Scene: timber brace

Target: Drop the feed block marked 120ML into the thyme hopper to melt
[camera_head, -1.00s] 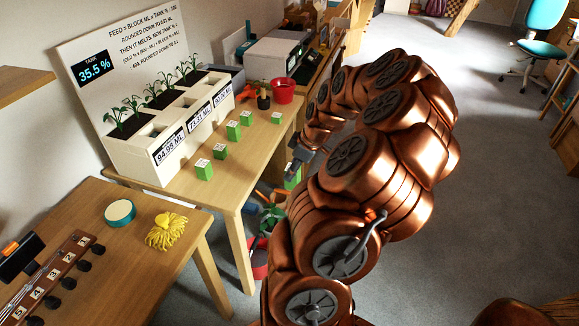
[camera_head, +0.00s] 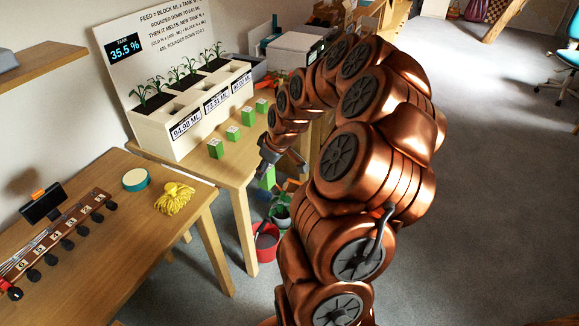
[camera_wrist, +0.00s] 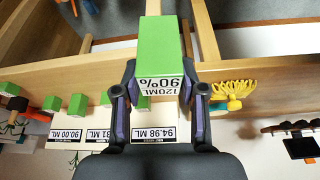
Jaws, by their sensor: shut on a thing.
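My gripper (camera_head: 270,160) is shut on a green feed block (camera_head: 267,178), held off the front edge of the table. In the wrist view the block (camera_wrist: 161,50) sits between both fingers (camera_wrist: 160,92), its white label reading 120ML and 90%, upside down. The white planter (camera_head: 168,138) stands at the back of the table with plants and square openings along its top. Its front labels read 94.98 ML, about 73.31 ML and 90.00 ML. No name marks the thyme hopper legibly. The board (camera_head: 165,40) behind shows TANK 35.5 %.
Several other green blocks (camera_head: 216,149) stand in a row before the planter on the table (camera_head: 205,170). A nearer table (camera_head: 130,215) holds a round teal-edged tin (camera_head: 136,179) and a yellow yarn bundle (camera_head: 174,198). A red pot (camera_head: 264,241) is on the floor below.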

